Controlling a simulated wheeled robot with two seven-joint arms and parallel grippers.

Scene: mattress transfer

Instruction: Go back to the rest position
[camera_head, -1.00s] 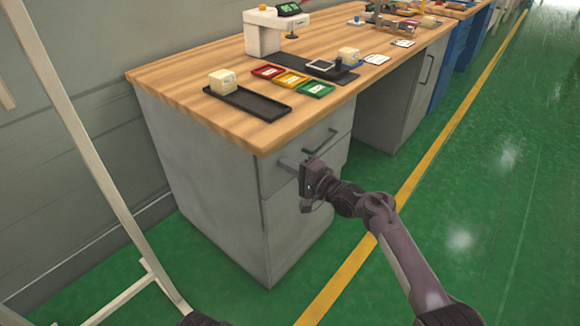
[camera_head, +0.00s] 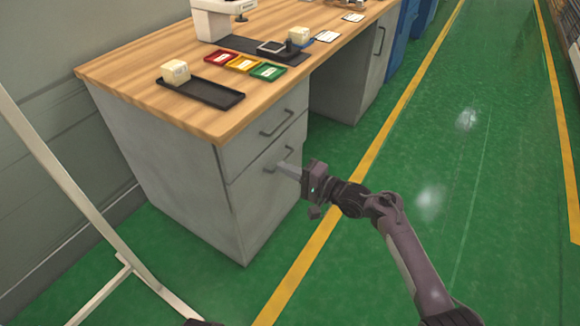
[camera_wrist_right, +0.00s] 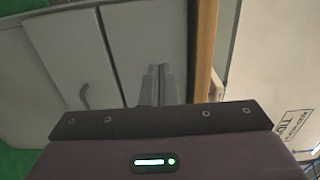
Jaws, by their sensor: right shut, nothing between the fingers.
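My right gripper (camera_head: 288,170) is shut and empty in the head view. Its fingertips appear just in front of the grey desk's drawer front, near the lower handle; whether they touch it cannot be told. The shut fingers also show in the right wrist view (camera_wrist_right: 156,84), with the grey cabinet fronts and a dark handle (camera_wrist_right: 84,97) beyond them. My right arm reaches in from the lower right. My left gripper is not in view.
The grey desk (camera_head: 165,160) has a wooden top (camera_head: 125,72) bearing a black tray (camera_head: 202,93), a pale block (camera_head: 175,72) and small coloured trays. A pale frame (camera_head: 75,190) stands at left. Green floor right of the yellow line (camera_head: 345,190) is clear.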

